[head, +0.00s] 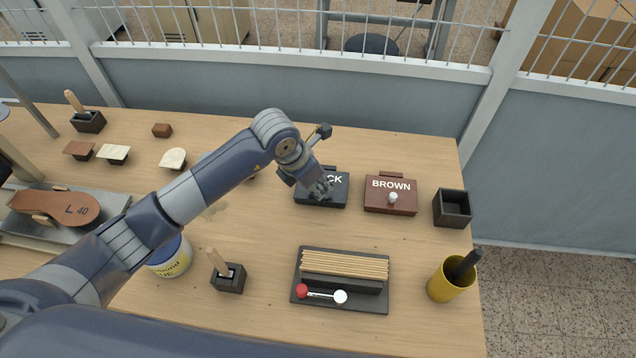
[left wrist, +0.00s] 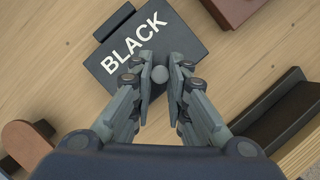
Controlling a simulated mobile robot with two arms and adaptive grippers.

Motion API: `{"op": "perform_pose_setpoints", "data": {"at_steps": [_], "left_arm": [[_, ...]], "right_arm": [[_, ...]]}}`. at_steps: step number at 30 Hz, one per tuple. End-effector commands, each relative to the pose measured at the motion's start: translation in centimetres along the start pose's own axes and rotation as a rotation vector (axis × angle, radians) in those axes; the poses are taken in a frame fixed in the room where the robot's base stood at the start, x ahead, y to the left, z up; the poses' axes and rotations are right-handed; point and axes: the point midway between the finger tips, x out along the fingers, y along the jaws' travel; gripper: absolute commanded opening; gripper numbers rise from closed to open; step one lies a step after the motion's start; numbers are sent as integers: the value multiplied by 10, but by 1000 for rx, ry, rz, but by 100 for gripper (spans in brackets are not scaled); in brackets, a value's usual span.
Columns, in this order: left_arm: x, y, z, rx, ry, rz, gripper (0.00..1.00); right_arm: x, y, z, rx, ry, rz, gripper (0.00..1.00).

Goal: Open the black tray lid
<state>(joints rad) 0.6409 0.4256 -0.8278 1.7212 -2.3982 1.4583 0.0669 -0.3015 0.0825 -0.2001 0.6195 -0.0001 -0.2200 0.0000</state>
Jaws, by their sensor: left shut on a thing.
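The black tray (head: 341,195) lies on the wooden table, and its lid bears white lettering, partly hidden by my left gripper in the head view. In the left wrist view the flat black lid (left wrist: 188,32) reads "BLACK" and lies closed on the tray. My left gripper (head: 327,190) is over the lid. In the left wrist view its fingers (left wrist: 160,76) are shut on the lid's small round grey knob (left wrist: 160,73). My right gripper is not in view.
A dark rack (head: 345,282) with wooden sticks, a yellow cup (head: 443,287) and a blue-yellow can (head: 172,262) are nearer. Bare tabletop surrounds the black tray's near side.

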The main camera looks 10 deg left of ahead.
Motion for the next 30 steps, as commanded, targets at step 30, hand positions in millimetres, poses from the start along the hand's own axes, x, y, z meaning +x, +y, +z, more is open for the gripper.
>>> {"op": "perform_pose_setpoints", "data": {"at_steps": [30], "left_arm": [[-25,26,39,-148,380,-352,0]], "right_arm": [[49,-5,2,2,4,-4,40]]}}
